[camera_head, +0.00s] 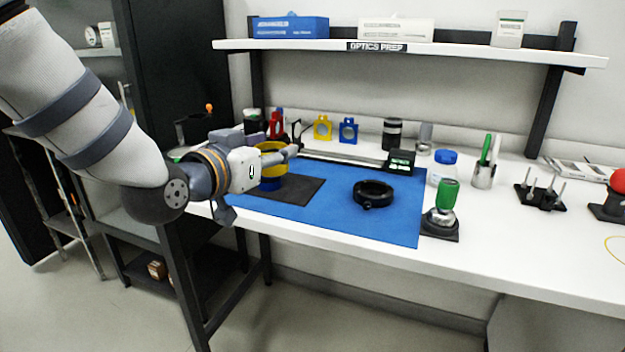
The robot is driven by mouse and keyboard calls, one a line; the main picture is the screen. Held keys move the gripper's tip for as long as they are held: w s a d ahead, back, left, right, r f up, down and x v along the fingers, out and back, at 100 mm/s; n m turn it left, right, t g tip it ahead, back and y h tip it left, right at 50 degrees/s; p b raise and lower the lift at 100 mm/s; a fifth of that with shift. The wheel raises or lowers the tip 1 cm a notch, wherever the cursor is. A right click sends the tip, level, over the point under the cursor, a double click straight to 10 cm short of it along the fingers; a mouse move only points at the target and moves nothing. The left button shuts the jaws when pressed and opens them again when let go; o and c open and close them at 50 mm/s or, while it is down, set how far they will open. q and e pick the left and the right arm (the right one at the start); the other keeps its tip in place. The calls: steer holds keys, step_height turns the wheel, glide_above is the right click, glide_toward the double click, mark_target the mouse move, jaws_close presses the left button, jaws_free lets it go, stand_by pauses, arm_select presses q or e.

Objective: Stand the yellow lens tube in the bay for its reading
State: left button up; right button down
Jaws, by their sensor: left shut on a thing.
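The yellow lens tube (272,147) is at the left of the bench, yellow at the top with dark blue below. My left gripper (288,154) comes in from the left and is shut on the tube, hiding part of its side. The tube looks upright over a flat black pad (299,190) on the blue mat. I cannot tell whether its bottom touches the pad. I cannot tell for sure which part is the bay. My right gripper is not in view.
Behind is a black bar with a green-lit readout (401,161). A black ring (373,194) lies on the blue mat (330,222). A green-topped item (447,195) stands at the mat's right edge. Yellow and blue holders (348,130) stand behind. The mat's front is clear.

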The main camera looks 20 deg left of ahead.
arm_select(q)
steer(key=shift+a+r+y, duration=0.15)
steer(key=shift+r+y, duration=0.15)
steer(key=shift+r, duration=0.2)
steer(key=w+d+f, duration=0.5)
steer(key=w+d, duration=0.1)
steer(key=d, duration=0.1)
glide_above(340, 213)
steer(key=shift+n, duration=0.3)
steer(key=f, duration=0.4)
steer(key=shift+s+a+f+b, duration=0.1)
steer(key=shift+a+f+b, duration=0.1)
steer(key=shift+f+b, duration=0.2)
steer(key=f, duration=0.3)
steer(key=shift+d+f, duration=0.2)
steer(key=shift+f, duration=0.1)
steer(key=shift+r, duration=0.2)
steer(key=o, duration=0.9)
steer(key=shift+f, duration=0.25)
steer(key=o, duration=0.4)
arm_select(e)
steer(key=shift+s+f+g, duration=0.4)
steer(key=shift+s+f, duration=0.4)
arm_select(q)
steer(key=shift+o, duration=0.2)
